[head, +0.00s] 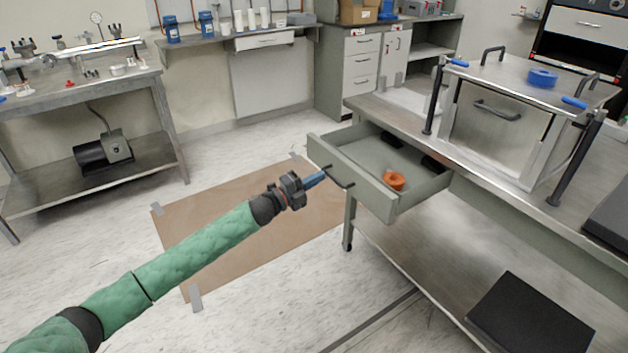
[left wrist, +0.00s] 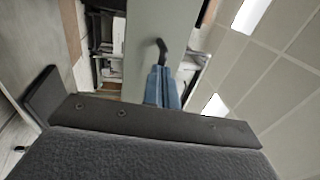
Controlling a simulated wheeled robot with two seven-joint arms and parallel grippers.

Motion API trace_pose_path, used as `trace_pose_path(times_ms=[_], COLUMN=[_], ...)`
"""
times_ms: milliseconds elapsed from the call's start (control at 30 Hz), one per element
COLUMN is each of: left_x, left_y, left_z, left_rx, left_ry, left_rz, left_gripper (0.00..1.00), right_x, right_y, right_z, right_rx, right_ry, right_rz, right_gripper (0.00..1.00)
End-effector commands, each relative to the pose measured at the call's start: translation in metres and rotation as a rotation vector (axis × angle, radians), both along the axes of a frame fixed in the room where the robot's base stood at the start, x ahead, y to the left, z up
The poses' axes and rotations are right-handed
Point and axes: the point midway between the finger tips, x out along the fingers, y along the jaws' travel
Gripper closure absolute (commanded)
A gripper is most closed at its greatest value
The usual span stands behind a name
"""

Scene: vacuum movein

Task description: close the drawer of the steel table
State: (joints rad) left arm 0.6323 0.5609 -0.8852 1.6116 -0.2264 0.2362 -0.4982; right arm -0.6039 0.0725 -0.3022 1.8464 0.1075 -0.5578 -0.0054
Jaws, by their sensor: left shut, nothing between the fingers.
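The drawer (head: 366,184) of the steel table (head: 470,178) stands pulled out, and an orange ring-shaped roll (head: 394,181) and dark items lie inside it. Its dark bar handle (head: 340,177) is on the grey front panel. My left gripper (head: 324,175) has blue fingers, which are shut with nothing between them. The fingertips are at the handle's left end in the head view; I cannot tell whether they touch it. In the left wrist view the shut fingers (left wrist: 163,88) point at the drawer front (left wrist: 145,40), with the handle (left wrist: 161,46) just beyond them. My right gripper is not in view.
Brown floor paper (head: 240,220) lies below my left arm. A workbench (head: 75,95) stands at left.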

Motion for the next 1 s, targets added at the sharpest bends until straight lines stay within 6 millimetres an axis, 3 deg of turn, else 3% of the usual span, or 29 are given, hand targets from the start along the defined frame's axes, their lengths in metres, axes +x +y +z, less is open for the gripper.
trace_pose_path(times_ms=[367, 567, 1000], left_x=[0.010, 0.034, 0.102], left_y=[-0.015, -0.048, -0.142], left_z=[0.000, 0.000, -0.002], left_rx=[-0.001, -0.002, -0.001], left_ry=[0.000, -0.001, 0.000], left_rz=[-0.001, -0.001, -0.001], left_gripper=[1.00, 1.00, 1.00], right_x=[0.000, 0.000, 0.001], right_y=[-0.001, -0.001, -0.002], right_z=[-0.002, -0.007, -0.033], right_rx=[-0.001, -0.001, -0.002], right_ry=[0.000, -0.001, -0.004], right_rz=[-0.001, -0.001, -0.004], right_gripper=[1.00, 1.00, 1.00])
